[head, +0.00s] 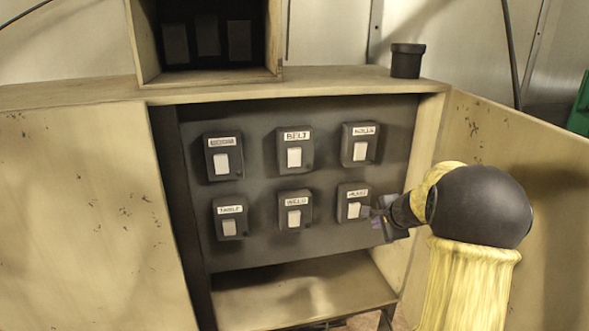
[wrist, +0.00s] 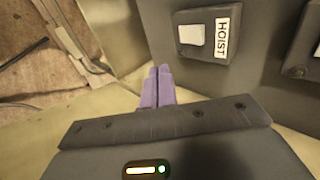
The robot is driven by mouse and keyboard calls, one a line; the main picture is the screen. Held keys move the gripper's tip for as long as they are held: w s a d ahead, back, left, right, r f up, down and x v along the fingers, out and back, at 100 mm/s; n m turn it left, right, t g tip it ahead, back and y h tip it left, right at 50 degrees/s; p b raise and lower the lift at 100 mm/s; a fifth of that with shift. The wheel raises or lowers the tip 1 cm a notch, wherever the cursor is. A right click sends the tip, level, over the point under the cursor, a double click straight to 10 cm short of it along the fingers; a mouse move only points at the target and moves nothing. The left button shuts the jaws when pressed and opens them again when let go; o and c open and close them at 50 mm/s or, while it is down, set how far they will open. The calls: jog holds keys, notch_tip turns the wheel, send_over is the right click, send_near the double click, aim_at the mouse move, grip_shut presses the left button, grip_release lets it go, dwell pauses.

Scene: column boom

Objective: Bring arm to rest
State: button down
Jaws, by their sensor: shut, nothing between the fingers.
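My gripper (head: 374,213) is at the right side of the open cabinet in the head view, beside the lower right switch box (head: 352,204). Its purple fingers are together and empty in the wrist view (wrist: 158,88). A dark box labelled HOIST (wrist: 209,35) with a pale rocker is just beyond the fingertips there, apart from them. I cannot tell surely which box in the head view it is. My arm reaches in from the right.
The back panel (head: 255,190) carries several switch boxes, including BELT (head: 294,150). The cabinet's right door (head: 520,170) stands open beside my arm. A black cup (head: 407,60) and an open wooden box (head: 150,80) stand on top. The lower shelf (head: 300,295) is clear.

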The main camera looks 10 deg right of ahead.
jog(key=s+a+f+n+g, duration=0.4)
jog(key=s+a+n, duration=0.4)
jog(key=s+a, duration=0.45)
jog(key=s+a+f+n+g, duration=0.1)
jog(key=s+a+f+n, duration=0.1)
jog(key=s+a+n, duration=0.2)
jog(key=s+a+f+n+g, duration=0.1)
jog(key=s+a+n, duration=0.3)
jog(key=s, duration=0.6)
jog(key=shift+s+a+f+n, duration=0.2)
jog(key=shift+s+f+n, duration=0.25)
jog(key=shift+n, duration=0.35)
jog(key=shift+w, duration=0.2)
